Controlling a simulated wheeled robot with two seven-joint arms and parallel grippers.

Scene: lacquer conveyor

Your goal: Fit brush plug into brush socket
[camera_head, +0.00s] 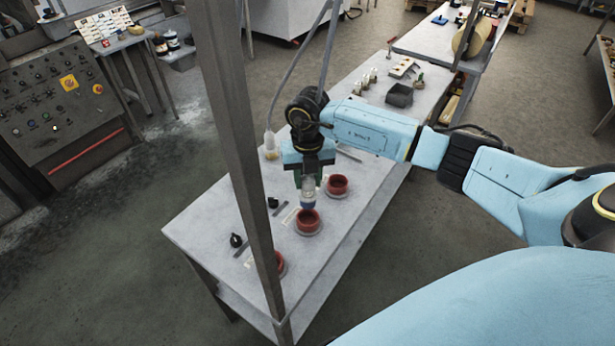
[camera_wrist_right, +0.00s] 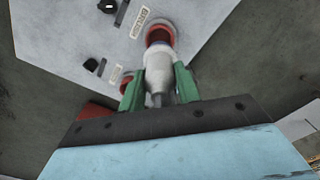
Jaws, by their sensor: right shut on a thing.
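My right gripper (camera_head: 308,178) is shut on a pale plug (camera_head: 308,191) with a blue lower end, which I take for the brush plug. It is held upright above the grey table. The plug's tip is over or at the mouth of the middle red round socket (camera_head: 307,222); whether it has entered cannot be told. In the right wrist view, the plug (camera_wrist_right: 158,72) sits between the green fingers (camera_wrist_right: 158,92), its far end overlapping a red socket (camera_wrist_right: 160,24) by a label. My left gripper is not in view.
Another red socket (camera_head: 337,184) stands behind, and a third (camera_head: 281,263) is partly hidden by a grey post (camera_head: 243,130). Black knobs (camera_head: 236,240) lie on the table (camera_head: 205,222) at left. A dark bin (camera_head: 399,95) and small jars stand farther back.

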